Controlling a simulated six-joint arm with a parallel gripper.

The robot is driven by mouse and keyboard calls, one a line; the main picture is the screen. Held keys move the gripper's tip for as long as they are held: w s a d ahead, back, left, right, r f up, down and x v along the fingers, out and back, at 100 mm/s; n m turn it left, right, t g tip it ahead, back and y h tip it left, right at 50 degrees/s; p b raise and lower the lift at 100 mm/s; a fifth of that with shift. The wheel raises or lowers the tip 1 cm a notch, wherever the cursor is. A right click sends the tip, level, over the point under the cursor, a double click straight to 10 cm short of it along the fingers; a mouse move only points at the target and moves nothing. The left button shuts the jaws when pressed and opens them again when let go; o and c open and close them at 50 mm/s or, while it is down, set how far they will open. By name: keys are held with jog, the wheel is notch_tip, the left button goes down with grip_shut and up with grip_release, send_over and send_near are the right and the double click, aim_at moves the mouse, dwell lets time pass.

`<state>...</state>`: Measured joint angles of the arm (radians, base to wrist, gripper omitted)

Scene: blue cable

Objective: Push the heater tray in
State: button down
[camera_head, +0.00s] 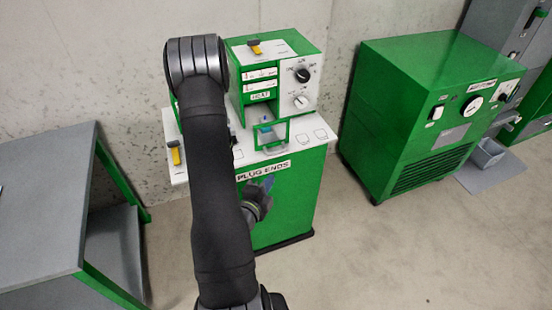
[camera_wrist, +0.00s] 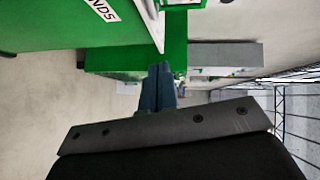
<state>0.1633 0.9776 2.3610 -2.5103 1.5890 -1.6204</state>
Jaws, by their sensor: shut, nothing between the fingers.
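The heater tray (camera_head: 273,146) is a small grey tray with a front lip. In the head view it sticks out from the green opening below the HEAT label on the bench-top machine (camera_head: 248,83). A small blue piece shows at its back, perhaps a cable end. My gripper (camera_head: 268,183) is below the tray, in front of the PLUG ENDS cabinet, partly hidden by my arm. In the wrist view my gripper (camera_wrist: 159,67) shows its two dark blue fingers together, with nothing between them. The tray cannot be made out clearly in the wrist view.
The white counter (camera_head: 318,137) tops the green PLUG ENDS cabinet (camera_head: 300,195). A yellow-handled switch (camera_head: 175,153) is at its left. A grey table (camera_head: 45,190) stands left, and a large green machine (camera_head: 405,110) right. The floor (camera_head: 370,250) between is clear.

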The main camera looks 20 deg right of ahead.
send_near(277, 144)
jog(key=s+d, duration=0.2)
jog(key=d, duration=0.2)
jog(key=shift+w+d+f+y, duration=0.1)
jog(key=shift+w+f+y, duration=0.05)
jog(key=shift+w, duration=0.3)
jog(key=shift+w+f+y, duration=0.15)
jog(key=shift+w+f, duration=0.05)
jog(key=shift+w, duration=0.25)
jog(key=w, duration=0.4)
jog(key=shift+w, duration=0.2)
